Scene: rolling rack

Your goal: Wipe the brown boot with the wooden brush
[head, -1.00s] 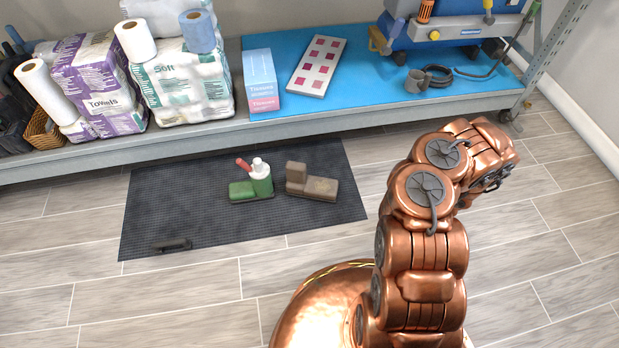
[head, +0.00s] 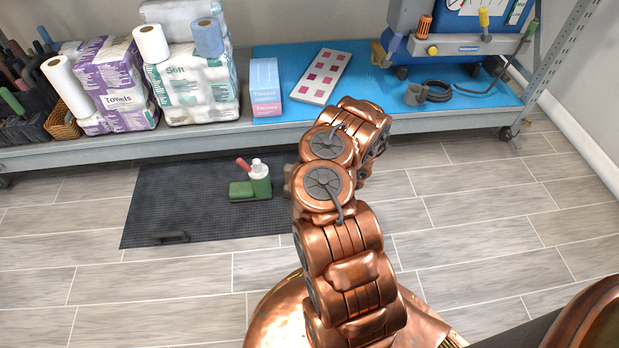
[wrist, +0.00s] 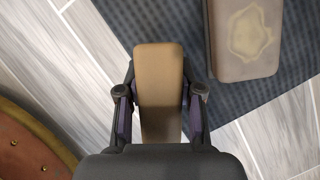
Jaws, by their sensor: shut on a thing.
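My gripper (wrist: 160,100) is shut on the wooden brush (wrist: 160,75), a tan block with rounded corners, in the wrist view. The brush is held between both fingers; its underside is hidden. The brown boot (wrist: 245,40) shows in part at the upper right of the wrist view, with a pale, irregular patch on top. It lies over the dark mat, to the right of the brush, with a gap between them in the picture. In the head view my arm covers most of the boot, leaving a small edge (head: 288,173), and hides the gripper and brush.
The ribbed dark mat (head: 205,215) lies on the plank floor. The low rack shelf (head: 220,137) runs behind.

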